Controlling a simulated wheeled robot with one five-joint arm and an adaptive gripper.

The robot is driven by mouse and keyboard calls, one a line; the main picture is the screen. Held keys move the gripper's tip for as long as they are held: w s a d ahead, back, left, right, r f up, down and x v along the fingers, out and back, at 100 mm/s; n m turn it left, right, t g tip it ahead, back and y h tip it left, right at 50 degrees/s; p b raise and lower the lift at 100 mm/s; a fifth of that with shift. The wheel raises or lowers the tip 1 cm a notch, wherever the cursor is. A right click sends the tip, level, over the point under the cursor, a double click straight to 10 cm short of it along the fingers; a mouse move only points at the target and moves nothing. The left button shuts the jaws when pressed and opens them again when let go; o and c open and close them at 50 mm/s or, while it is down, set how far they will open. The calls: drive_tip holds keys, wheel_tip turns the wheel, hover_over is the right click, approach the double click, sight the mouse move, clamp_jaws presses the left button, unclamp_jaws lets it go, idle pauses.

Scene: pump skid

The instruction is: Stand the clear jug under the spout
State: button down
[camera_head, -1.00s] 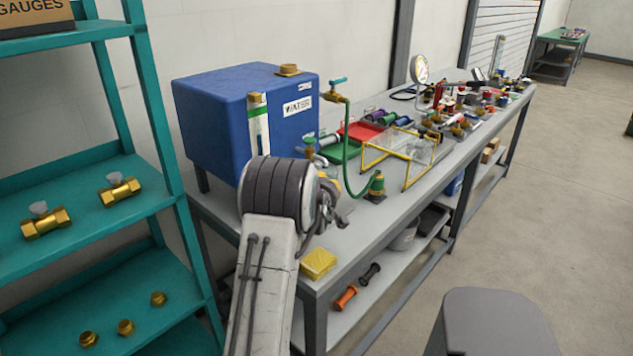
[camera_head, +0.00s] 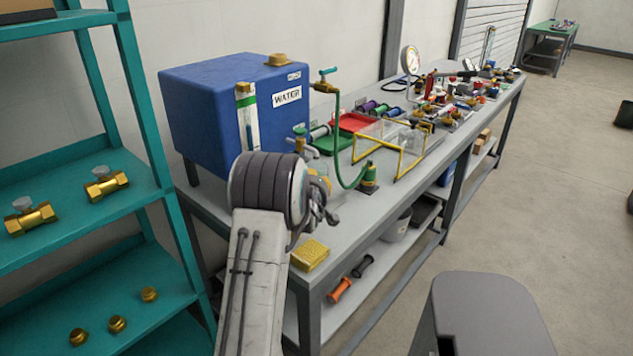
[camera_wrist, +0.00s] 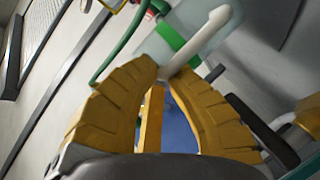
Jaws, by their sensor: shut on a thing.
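The clear jug (camera_wrist: 165,45) shows in the wrist view as a see-through body with a green band and a pale handle. My gripper (camera_wrist: 165,76) has its yellow fingers closed on the handle. In the head view my gripper (camera_head: 322,192) is mostly hidden behind my wrist, and only a faint part of the jug (camera_head: 322,168) shows beside it. The spout (camera_head: 306,150) is a tap with a green handle low on the front of the blue water tank (camera_head: 205,115). The jug is close to the spout; I cannot tell whether it touches the bench.
A green hose (camera_head: 340,150) hangs from a brass valve to a fitting (camera_head: 368,180) right of my gripper. A yellow-framed clear guard (camera_head: 405,145) and red tray (camera_head: 355,122) stand beyond. A yellow block (camera_head: 310,255) lies at the bench's near corner. A teal shelf (camera_head: 130,110) stands left.

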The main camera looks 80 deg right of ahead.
drive_tip(key=shift+f+b, duration=0.25)
drive_tip(key=shift+b, duration=0.05)
drive_tip(key=c, duration=1.4)
unclamp_jaws()
drive_tip(key=shift+r+p, duration=0.65)
drive_tip(key=shift+p, duration=0.25)
drive_tip(key=shift+a+r, duration=0.15)
drive_tip(key=b+v, duration=0.2)
drive_tip(key=v, duration=0.9)
drive_tip(key=shift+a, duration=0.3)
